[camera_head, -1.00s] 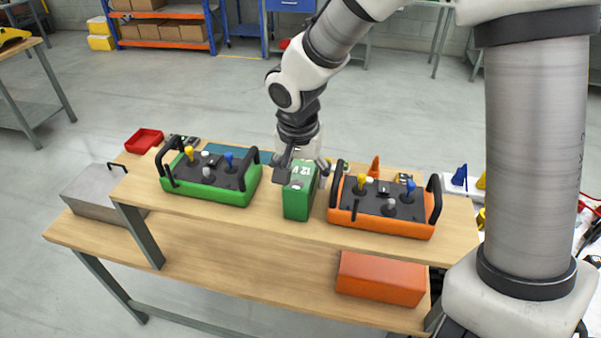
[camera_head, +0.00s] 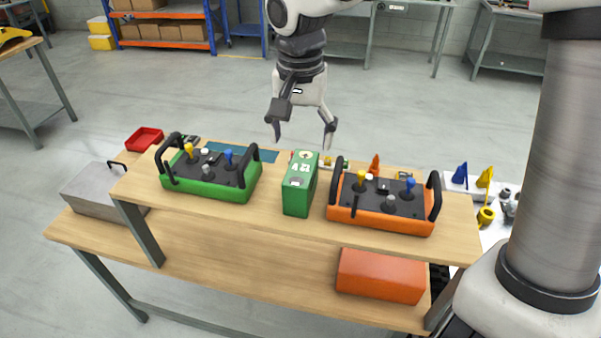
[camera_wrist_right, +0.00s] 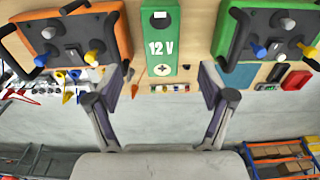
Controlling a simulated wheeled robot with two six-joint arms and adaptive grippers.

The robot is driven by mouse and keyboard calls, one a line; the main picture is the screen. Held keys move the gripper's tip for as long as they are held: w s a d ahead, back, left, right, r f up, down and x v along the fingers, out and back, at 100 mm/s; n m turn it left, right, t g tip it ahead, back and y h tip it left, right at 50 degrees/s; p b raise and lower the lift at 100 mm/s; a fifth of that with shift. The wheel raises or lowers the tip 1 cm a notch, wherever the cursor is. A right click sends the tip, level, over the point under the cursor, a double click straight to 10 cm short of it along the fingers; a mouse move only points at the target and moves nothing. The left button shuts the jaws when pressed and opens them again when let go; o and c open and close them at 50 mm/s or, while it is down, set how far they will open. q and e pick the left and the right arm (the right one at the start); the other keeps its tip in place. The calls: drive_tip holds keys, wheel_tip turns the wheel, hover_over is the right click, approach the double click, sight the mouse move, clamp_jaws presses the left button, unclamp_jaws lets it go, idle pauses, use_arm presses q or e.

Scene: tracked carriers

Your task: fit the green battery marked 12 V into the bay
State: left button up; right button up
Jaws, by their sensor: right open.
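The green battery (camera_head: 298,188) stands upright on the upper wooden shelf between the green control box and the orange control box. Its "12 V" mark and a plus sign show in the right wrist view (camera_wrist_right: 160,42). My right gripper (camera_head: 302,138) is open and empty, above and behind the battery and apart from it. In the right wrist view its fingers (camera_wrist_right: 160,95) are spread wide, with the battery beyond them. I cannot make out the bay in these views. My left gripper is not in view.
The green control box (camera_head: 210,176) and orange control box (camera_head: 382,205) flank the battery closely, with raised black handles. An orange block (camera_head: 380,277) lies on the lower shelf. A grey metal box (camera_head: 95,192) and a red tray (camera_head: 144,139) are at the left.

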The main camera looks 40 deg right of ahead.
sight(301, 167)
drive_tip(key=shift+w+d+f, duration=0.15)
drive_tip(key=shift+d+f, duration=0.05)
drive_tip(key=shift+f, duration=0.45)
drive_tip(key=shift+w+d+f, duration=0.15)
drive_tip(key=shift+f, duration=0.45)
drive_tip(key=shift+w+d+f, duration=0.1)
drive_tip(key=shift+w+f, duration=0.05)
drive_tip(key=shift+f, duration=0.1)
drive_tip(key=f+p, duration=0.1)
drive_tip(key=f, duration=0.2)
drive_tip(key=f+p, duration=0.1)
drive_tip(key=f, duration=0.1)
drive_tip(key=shift+a+f, duration=0.2)
drive_tip(key=shift+f, duration=0.2)
drive_tip(key=shift+w+d+f, duration=0.1)
drive_tip(key=shift+d+f, duration=0.05)
drive_tip(key=shift+f, duration=0.2)
drive_tip(key=shift+s+r, duration=0.1)
drive_tip(key=shift+s, duration=0.1)
drive_tip(key=c, duration=1.3)
clamp_jaws()
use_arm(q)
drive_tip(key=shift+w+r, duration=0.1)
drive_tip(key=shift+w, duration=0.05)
use_arm(e)
drive_tip(key=shift+w, duration=0.1)
